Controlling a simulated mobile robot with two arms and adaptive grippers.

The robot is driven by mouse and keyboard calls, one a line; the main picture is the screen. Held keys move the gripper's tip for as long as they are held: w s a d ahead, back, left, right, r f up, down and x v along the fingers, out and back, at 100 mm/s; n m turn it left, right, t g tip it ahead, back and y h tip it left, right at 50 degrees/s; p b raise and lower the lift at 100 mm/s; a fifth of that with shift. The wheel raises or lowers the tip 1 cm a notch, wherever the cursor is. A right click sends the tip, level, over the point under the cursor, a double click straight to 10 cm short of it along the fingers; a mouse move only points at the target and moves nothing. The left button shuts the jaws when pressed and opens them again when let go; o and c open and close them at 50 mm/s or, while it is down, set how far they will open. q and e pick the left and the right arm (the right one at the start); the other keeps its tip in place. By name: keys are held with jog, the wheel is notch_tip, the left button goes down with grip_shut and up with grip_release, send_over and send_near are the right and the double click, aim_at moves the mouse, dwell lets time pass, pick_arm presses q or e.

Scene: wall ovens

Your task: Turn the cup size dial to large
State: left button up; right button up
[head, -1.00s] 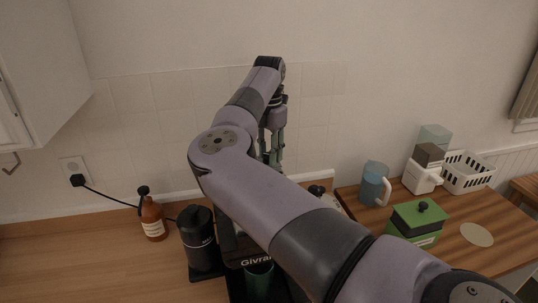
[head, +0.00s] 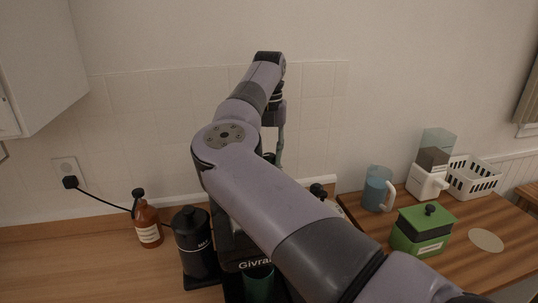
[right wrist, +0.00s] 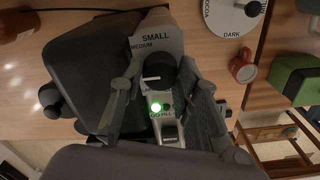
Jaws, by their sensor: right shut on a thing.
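The coffee machine, marked "Givran", shows in the head view (head: 254,265), mostly hidden behind my right arm. In the right wrist view, its black cup size dial (right wrist: 160,70) has a pale pointer line turned toward the left. My right gripper (right wrist: 160,84) is shut on the dial, one finger on each side. In the head view my right gripper (head: 279,140) is mostly hidden behind the arm. My left gripper is not in view.
A black canister (head: 196,245) and a brown bottle (head: 147,224) stand left of the machine. A blue jug (head: 376,188), a green box (head: 422,230) and a white basket (head: 472,178) are on the right table.

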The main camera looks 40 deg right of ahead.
jog(key=shift+r, duration=0.1)
dwell(0.4)
jog(key=o, duration=1.2)
notch_tip(320, 180, up, 12)
jog(key=shift+f, duration=0.1)
dwell(0.3)
